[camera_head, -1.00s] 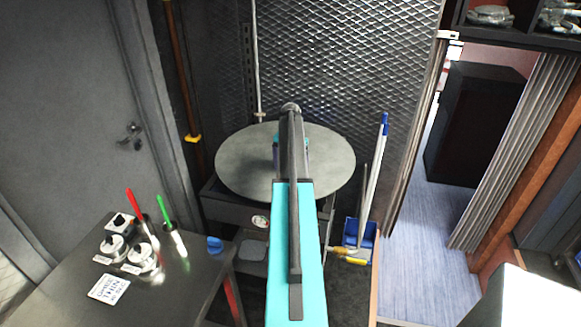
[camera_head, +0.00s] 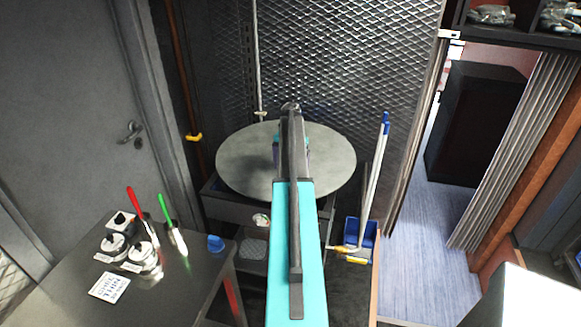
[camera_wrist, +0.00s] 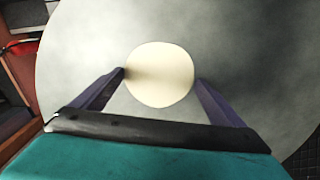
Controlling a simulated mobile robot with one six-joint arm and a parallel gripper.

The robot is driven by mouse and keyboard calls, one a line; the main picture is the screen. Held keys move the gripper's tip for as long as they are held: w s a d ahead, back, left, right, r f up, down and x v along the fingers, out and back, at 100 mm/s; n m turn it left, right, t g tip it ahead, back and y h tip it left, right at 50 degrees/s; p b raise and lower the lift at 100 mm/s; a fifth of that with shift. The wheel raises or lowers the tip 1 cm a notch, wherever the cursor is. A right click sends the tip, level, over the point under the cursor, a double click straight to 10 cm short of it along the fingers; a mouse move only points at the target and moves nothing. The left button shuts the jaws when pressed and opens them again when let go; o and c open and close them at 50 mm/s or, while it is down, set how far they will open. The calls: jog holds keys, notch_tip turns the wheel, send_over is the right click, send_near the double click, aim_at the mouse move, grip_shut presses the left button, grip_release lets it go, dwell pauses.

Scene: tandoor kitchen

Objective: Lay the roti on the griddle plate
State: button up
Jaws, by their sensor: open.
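The griddle plate (camera_head: 245,170) is a large round grey disc on a dark stand, behind my arm in the head view. It fills most of the wrist view (camera_wrist: 85,45). The roti (camera_wrist: 160,75) is a pale cream disc seen in the wrist view, over the griddle plate and between my fingers. It appears to lie flat on the plate. My gripper (camera_wrist: 160,80) is open, with one finger at each side of the roti. The left finger tip is very close to the roti's edge; contact cannot be told. In the head view my arm hides the roti.
A metal table (camera_head: 190,290) at the lower left holds jars, a red and a green-handled tool, a label card and a blue item (camera_head: 215,243). A blue bin (camera_head: 360,235) with long handles stands right of the griddle. A mesh wall (camera_head: 340,80) rises behind.

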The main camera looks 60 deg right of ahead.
jog(key=shift+s+f, duration=0.15)
jog(key=shift+s, duration=0.1)
jog(key=shift+r+b, duration=0.3)
jog(key=shift+r, duration=0.5)
notch_tip(320, 180, up, 11)
jog(key=b, duration=0.3)
jog(key=shift+w+b, duration=0.15)
jog(key=shift+b, duration=0.15)
